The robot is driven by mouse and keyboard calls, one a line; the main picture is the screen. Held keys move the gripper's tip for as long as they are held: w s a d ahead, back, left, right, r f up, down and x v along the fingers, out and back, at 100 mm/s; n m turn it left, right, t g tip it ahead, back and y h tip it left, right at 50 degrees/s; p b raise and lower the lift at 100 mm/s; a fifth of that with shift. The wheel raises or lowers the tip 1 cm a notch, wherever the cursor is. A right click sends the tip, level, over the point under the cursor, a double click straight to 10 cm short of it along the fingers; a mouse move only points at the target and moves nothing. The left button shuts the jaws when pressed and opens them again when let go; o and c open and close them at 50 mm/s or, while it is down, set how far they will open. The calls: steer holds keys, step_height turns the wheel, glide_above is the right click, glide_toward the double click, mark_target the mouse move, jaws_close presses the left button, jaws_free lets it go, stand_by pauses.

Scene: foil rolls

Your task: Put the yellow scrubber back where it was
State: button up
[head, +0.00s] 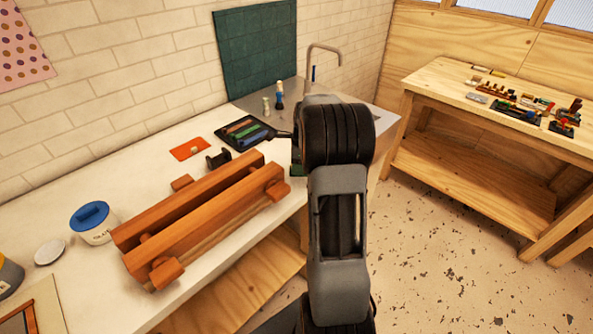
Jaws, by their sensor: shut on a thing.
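My arm (338,215) rises from the bottom centre and reaches over the right part of the white counter (90,175). My gripper is hidden behind the arm's end, so its jaws and anything between them cannot be seen. I cannot make out a yellow scrubber anywhere in the head view. A small green patch (297,170) shows just under the arm's end, and I cannot tell what it belongs to.
A large orange-brown wooden frame (195,222) lies on the counter. Behind it are a dark tray (262,138) with coloured pieces and an orange mat (181,150). A blue-lidded tub (92,222) stands left. A tap (322,48) stands at back. A wooden bench (430,88) stands right.

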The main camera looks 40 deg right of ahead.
steer(key=shift+w+f, duration=0.2)
steer(key=shift+f, duration=0.1)
steer(key=shift+d+f+p, duration=0.1)
steer(key=shift+f+p, duration=0.3)
steer(key=shift+f, duration=1.2)
steer(key=shift+f, duration=0.1)
steer(key=o, duration=1)
steer(key=shift+c, duration=0.2)
